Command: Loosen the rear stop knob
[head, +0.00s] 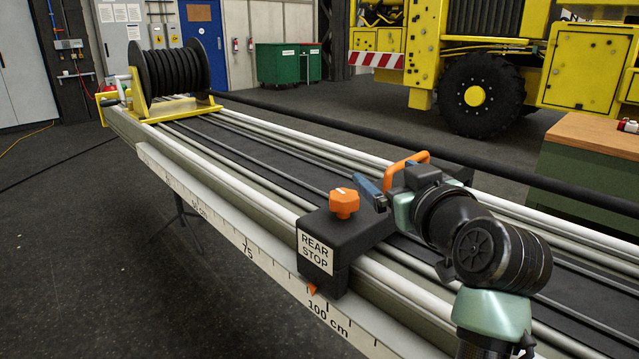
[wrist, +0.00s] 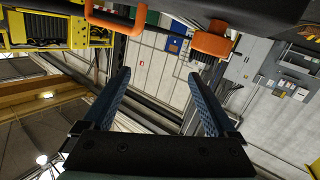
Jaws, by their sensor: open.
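The rear stop is a black block labelled "REAR STOP" (head: 316,252). It sits across the rails near the front of the bench. Its orange lobed stop knob (head: 344,203) stands on top. In the wrist view the knob (wrist: 212,42) appears at the upper right, beyond the right finger's tip and outside the jaws. My gripper (head: 368,191) is open and empty, just right of the knob and apart from it. In the wrist view its two blue fingers (wrist: 160,73) are spread wide. An orange handle (head: 405,166) shows just behind my gripper; it also shows in the wrist view (wrist: 108,20).
Long rails (head: 240,160) run to a black ribbed reel (head: 172,72) on a yellow stand. A centimetre scale (head: 245,246) lines the near side, with an orange pointer (head: 312,288) below the stop. A green wood-topped cabinet (head: 590,180) stands right. The floor at left is clear.

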